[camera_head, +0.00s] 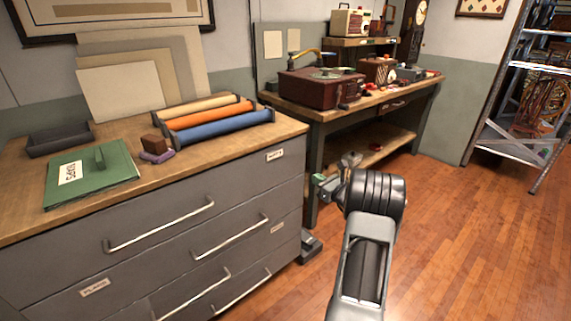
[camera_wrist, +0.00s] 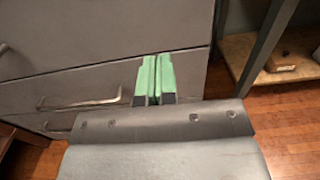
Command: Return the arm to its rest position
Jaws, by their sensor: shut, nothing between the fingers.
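My gripper (camera_wrist: 154,80) shows in the wrist view with its two green fingers together, shut and empty. Behind it in that view is the grey front of a drawer cabinet (camera_wrist: 100,62). In the head view my arm reaches up from the bottom, right of the cabinet (camera_head: 200,215). Its wrist is in front of the gap between the cabinet and the wooden workbench (camera_head: 300,105). A bit of green at the gripper (camera_head: 321,178) shows left of the wrist; the fingertips are hard to make out there.
On the cabinet lie a green folder (camera_head: 110,180), a dark tray (camera_head: 60,138), a small brown block (camera_head: 153,144) and rolled tubes (camera_head: 215,125). The workbench carries a record player (camera_head: 305,88). A metal shelf (camera_head: 500,140) stands at right. Wooden floor (camera_head: 470,240) is clear at right.

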